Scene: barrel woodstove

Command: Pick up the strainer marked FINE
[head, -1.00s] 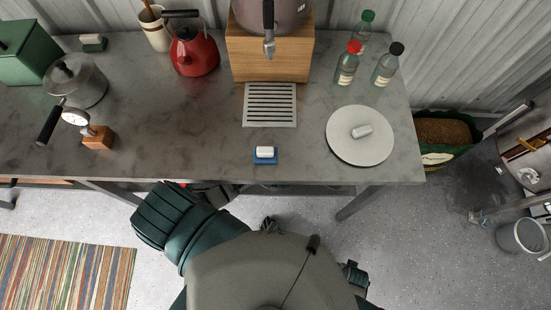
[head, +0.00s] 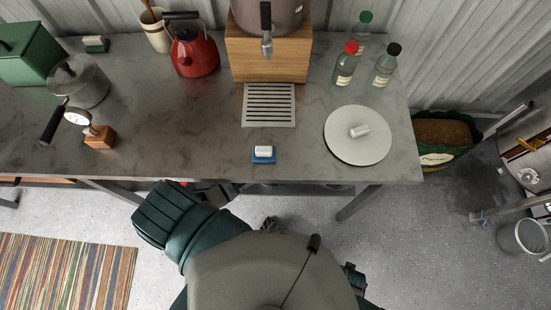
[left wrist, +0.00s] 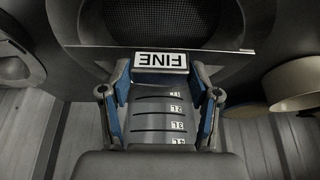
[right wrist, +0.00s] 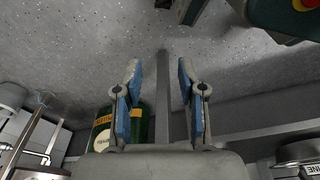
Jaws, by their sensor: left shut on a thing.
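The strainer marked FINE (left wrist: 160,62) shows in the left wrist view, with a white label on its near edge and a dark round mesh (left wrist: 160,22) beyond. My left gripper (left wrist: 162,75) is shut on the strainer at the label, one blue-padded finger on each side. In the right wrist view, a partly cut-off label with similar letters (right wrist: 311,170) shows at the lower right corner. My right gripper (right wrist: 158,70) is open and empty, over the grey floor. In the head view both grippers are hidden by the table and my own body.
The grey table (head: 190,130) holds a red kettle (head: 194,55), a white round board (head: 358,148), a slotted drain (head: 269,105) and several bottles. Litre marks (left wrist: 177,108) show between my left fingers. A green sack (right wrist: 103,130) stands beyond my right gripper.

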